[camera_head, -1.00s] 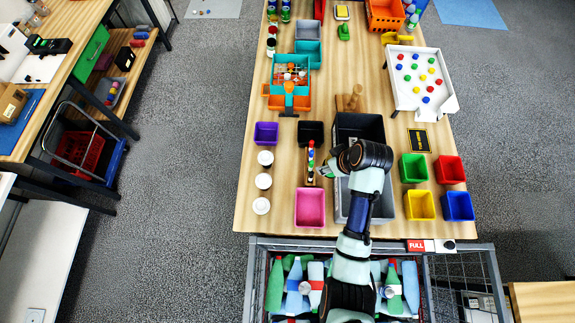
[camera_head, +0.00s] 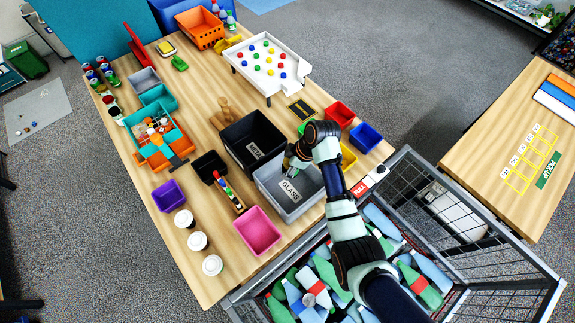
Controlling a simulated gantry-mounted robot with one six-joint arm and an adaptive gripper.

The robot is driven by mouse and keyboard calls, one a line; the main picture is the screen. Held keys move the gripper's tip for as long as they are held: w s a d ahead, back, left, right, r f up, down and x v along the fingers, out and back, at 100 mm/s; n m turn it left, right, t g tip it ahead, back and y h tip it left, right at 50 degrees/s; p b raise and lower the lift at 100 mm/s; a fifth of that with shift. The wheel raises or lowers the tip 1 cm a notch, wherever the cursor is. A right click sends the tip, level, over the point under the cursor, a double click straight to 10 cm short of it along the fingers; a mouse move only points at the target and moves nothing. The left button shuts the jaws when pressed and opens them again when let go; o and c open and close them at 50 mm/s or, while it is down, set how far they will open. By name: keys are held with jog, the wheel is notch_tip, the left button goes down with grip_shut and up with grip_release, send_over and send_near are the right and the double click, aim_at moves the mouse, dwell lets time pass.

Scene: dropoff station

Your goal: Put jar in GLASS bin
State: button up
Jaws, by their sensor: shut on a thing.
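The grey GLASS bin (camera_head: 268,194), with its white GLASS label, stands at the front of the table, beside the black METAL bin (camera_head: 233,139). My gripper (camera_head: 290,167) is over the far side of the GLASS bin, near its border with the METAL bin. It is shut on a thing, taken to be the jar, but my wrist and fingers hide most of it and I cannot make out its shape. How high it is above the bin's rim is hard to tell.
A pink bin (camera_head: 257,231), several white-lidded cups (camera_head: 198,241) and a marker rack (camera_head: 229,193) stand left of the GLASS bin. Red (camera_head: 340,114), blue (camera_head: 366,137) and partly hidden green and yellow bins stand right. A wire cage (camera_head: 470,205) with bottles adjoins the table's front.

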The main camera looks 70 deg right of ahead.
notch_tip(320, 180, down, 13)
jog(key=b, duration=0.8)
jog(key=shift+r, duration=0.1)
jog(key=shift+f+b, duration=0.35)
jog(key=shift+f, duration=0.05)
jog(key=o, duration=1.3)
jog(key=shift+o, duration=0.2)
jog(key=shift+o, duration=1.2)
notch_tip(320, 180, up, 16)
jog(key=p, duration=1.7)
